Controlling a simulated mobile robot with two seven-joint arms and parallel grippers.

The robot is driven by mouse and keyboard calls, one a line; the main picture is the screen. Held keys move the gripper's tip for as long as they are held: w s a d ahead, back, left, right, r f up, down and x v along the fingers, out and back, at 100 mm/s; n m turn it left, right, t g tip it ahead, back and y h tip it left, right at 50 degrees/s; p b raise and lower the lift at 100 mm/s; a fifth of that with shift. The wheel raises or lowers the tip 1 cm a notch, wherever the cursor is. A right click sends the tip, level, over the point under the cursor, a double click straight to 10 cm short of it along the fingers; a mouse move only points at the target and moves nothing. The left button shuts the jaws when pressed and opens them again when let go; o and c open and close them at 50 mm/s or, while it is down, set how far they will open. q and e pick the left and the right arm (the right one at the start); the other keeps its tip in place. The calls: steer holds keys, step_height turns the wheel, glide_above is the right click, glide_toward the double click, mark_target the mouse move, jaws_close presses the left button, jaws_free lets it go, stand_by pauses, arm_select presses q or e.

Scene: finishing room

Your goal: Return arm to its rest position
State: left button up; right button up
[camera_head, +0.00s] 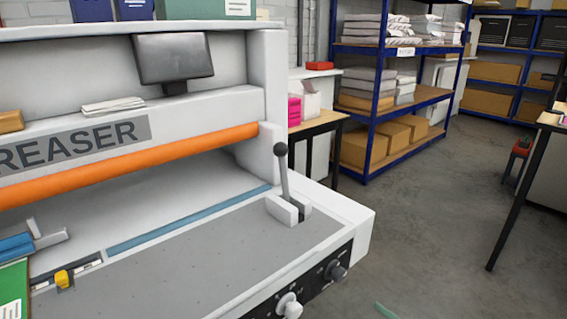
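Neither of my grippers nor arms shows in the head view. The creaser machine (190,255) fills the left and middle, with a grey bed, an orange bar (150,160) and a small dark screen (173,58) on top. A lever (284,172) with a dark ball knob stands upright at the bed's right end. Knobs (288,304) sit on the dark front panel. A blue part (17,246) and a green item (14,290) lie at the bed's left edge, partly cut off.
A blue shelf rack (367,110) with paper stacks and cardboard boxes stands behind. A small wooden table (322,122) with pink and white stacks is beside the machine. Another table's dark leg (515,200) is at right. The grey floor (430,230) between is mostly clear.

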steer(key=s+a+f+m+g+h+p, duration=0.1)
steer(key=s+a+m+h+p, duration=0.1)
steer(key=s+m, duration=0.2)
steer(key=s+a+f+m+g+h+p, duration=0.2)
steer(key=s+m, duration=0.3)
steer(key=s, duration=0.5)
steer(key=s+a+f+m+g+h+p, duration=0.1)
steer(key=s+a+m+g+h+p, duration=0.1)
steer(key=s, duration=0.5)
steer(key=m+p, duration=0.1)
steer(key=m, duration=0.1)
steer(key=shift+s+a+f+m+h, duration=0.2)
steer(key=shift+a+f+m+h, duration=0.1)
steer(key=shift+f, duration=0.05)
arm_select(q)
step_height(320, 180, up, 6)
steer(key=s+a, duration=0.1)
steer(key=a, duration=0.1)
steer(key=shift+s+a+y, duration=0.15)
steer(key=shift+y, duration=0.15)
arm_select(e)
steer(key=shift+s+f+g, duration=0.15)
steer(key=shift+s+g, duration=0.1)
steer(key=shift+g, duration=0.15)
